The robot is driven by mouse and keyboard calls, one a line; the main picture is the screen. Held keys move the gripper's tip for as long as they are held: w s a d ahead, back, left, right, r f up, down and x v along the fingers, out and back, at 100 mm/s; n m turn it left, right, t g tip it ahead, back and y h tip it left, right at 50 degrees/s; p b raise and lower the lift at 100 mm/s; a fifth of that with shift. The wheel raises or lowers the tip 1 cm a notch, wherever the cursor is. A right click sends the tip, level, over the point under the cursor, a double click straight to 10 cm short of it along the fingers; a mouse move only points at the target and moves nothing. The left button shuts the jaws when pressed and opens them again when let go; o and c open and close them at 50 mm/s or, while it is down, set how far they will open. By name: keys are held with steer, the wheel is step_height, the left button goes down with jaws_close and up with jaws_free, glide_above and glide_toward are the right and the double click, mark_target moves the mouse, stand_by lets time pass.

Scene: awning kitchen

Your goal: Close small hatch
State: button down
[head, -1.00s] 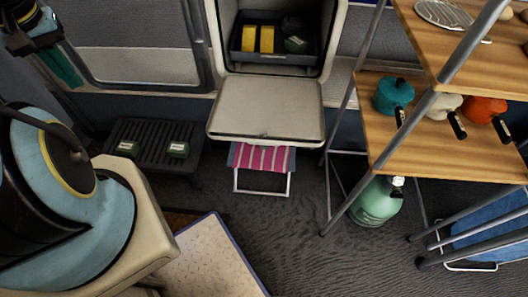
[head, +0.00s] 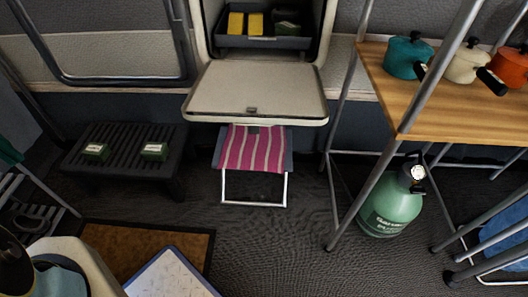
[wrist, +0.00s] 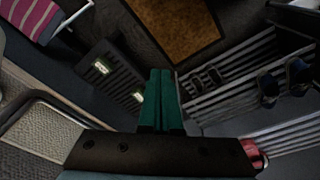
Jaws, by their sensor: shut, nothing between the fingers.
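The small hatch (head: 255,92) is a beige panel hinged at its lower edge. It hangs open, folded down and out below a lit compartment (head: 205,25) in the wall. The compartment holds a dark tray (head: 262,42) with yellow boxes (head: 236,23) and a dark green item. My gripper (wrist: 161,100) shows in the wrist view with its two green fingers together and nothing between them. It points down over the floor, apart from the hatch. The hatch is not visible in the wrist view.
A striped folding stool (head: 255,150) stands under the hatch. A black slatted step (head: 125,135) with green boxes stands left. A metal-framed shelf (head: 455,95) with pots and a green gas bottle (head: 392,205) are right. A brown mat (head: 150,250) and open floor lie in front.

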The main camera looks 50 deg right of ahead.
steer(key=s+d+f+g+b, duration=0.1)
steer(key=d+f+g+b, duration=0.15)
steer(key=f+b, duration=0.55)
steer(key=d+f+g+b, duration=0.1)
steer(key=d+f+b, duration=0.3)
steer(key=f, duration=0.7)
steer(key=s+d+f+n+g+h+b, duration=0.1)
steer(key=s+d+f+g+b, duration=0.1)
steer(key=s+d+f+g, duration=0.3)
steer(key=s+d+f+g+h+b, duration=0.1)
steer(key=s+d+f+g+h, duration=0.1)
steer(key=d+f, duration=0.35)
steer(key=s+d+r+n+g+h, duration=0.1)
steer(key=s+d+n+g+h, duration=0.3)
steer(key=d, duration=0.4)
steer(key=s+d+n+g+h, duration=0.3)
steer(key=d+h, duration=0.3)
steer(key=d, duration=0.2)
steer(key=s+d+r+n+g+h, duration=0.1)
steer(key=s+d+n+g+h, duration=0.3)
steer(key=d, duration=0.5)
steer(key=s+d+r+b, duration=0.2)
steer(key=r, duration=0.3)
steer(key=s+d+r+m+b, duration=0.1)
steer(key=s+d+r+b, duration=0.1)
steer(key=r, duration=0.4)
steer(key=shift+d+h, duration=0.3)
steer(key=shift+d, duration=0.05)
steer(key=shift+r, duration=0.2)
